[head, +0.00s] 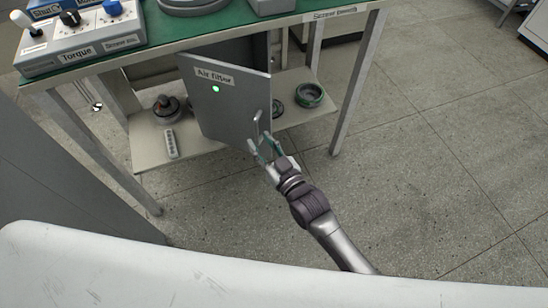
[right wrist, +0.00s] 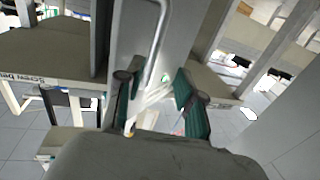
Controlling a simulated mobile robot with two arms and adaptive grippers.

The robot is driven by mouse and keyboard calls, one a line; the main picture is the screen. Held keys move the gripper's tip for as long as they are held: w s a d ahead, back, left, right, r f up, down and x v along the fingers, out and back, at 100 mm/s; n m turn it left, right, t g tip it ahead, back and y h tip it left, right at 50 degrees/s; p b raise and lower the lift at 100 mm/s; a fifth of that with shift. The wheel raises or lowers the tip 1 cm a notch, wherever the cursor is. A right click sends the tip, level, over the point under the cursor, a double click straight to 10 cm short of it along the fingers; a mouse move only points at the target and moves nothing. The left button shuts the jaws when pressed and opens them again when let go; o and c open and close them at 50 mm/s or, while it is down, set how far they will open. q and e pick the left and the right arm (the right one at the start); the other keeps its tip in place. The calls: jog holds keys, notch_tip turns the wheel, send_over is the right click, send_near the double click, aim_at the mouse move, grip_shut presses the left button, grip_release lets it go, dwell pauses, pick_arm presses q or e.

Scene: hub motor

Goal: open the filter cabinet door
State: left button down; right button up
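The filter cabinet door (head: 228,107) is a grey panel labelled "Air filter" with a small green light, under the green-topped bench. It stands angled out from the cabinet, with a dark gap behind its top edge. Its bent metal handle (head: 258,122) is near the right edge; it also shows in the right wrist view (right wrist: 157,40). My right gripper (head: 266,148) is at the handle's lower end. In the right wrist view its green-padded fingers (right wrist: 155,103) are spread, with the handle's lower end between them and gaps beside it. My left gripper is not in view.
The lower shelf (head: 150,148) holds a small remote-like object (head: 171,143), a dark round part (head: 166,107) and a green-rimmed ring (head: 309,95). A bench leg (head: 357,85) stands right of the door. The floor (head: 440,150) to the right is clear.

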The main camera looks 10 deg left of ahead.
jog(key=v, duration=0.8)
